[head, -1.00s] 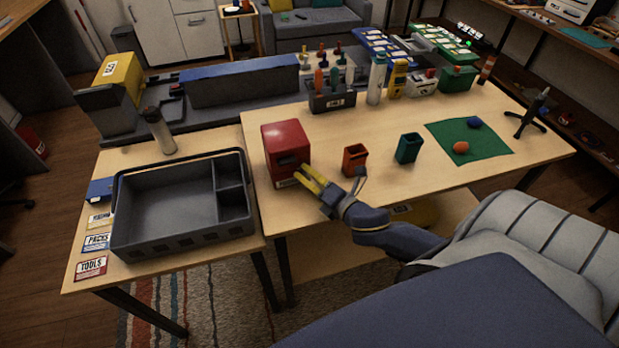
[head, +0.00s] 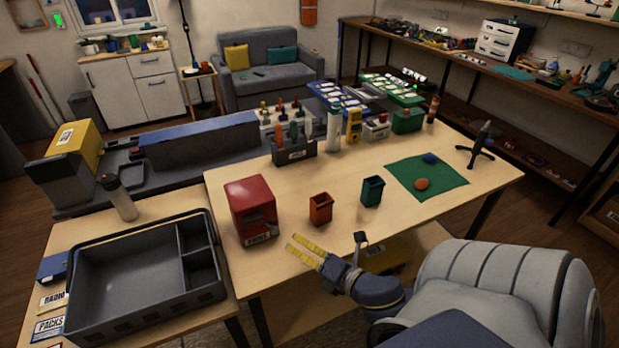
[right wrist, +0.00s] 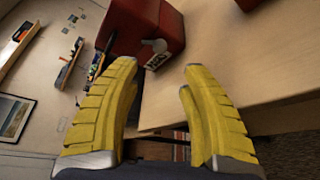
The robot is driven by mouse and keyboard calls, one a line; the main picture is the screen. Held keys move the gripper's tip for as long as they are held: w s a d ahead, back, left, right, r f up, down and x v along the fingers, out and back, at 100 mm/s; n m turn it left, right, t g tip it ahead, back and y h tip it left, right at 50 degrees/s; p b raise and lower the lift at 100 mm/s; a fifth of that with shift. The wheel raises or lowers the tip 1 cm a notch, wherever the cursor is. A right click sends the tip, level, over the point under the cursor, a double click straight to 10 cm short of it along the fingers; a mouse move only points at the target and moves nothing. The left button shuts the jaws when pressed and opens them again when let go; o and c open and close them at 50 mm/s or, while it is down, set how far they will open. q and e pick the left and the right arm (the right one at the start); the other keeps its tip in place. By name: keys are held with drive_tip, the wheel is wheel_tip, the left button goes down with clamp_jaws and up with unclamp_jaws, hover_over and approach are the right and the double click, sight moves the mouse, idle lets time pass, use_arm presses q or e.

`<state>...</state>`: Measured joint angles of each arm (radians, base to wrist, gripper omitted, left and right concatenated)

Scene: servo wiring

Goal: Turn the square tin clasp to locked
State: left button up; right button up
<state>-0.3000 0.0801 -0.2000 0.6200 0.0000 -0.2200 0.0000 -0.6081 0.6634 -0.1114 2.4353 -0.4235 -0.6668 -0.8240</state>
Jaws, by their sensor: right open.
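The square tin (head: 250,207) is a red box standing at the left front of the wooden table, with a white label low on its front. In the right wrist view the tin (right wrist: 150,22) is ahead at the top, and a small grey clasp (right wrist: 158,46) sticks out from its face near the label. I cannot tell the clasp's setting for sure. My right gripper (head: 292,244) is open and empty, its yellow fingers pointing toward the tin from the front right, apart from it. In the wrist view the right gripper (right wrist: 160,68) has the clasp beyond its fingertips. My left gripper is out of view.
An orange bin (head: 320,210) and a green bin (head: 372,191) stand right of the tin. A grey tray (head: 150,300) is on the left table. A green mat (head: 445,185) holds two small items. The tabletop between the bins and the front edge is clear.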

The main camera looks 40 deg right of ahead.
drive_tip(key=shift+s+r, duration=0.25)
drive_tip(key=shift+s, duration=0.9)
drive_tip(key=shift+o, duration=0.3)
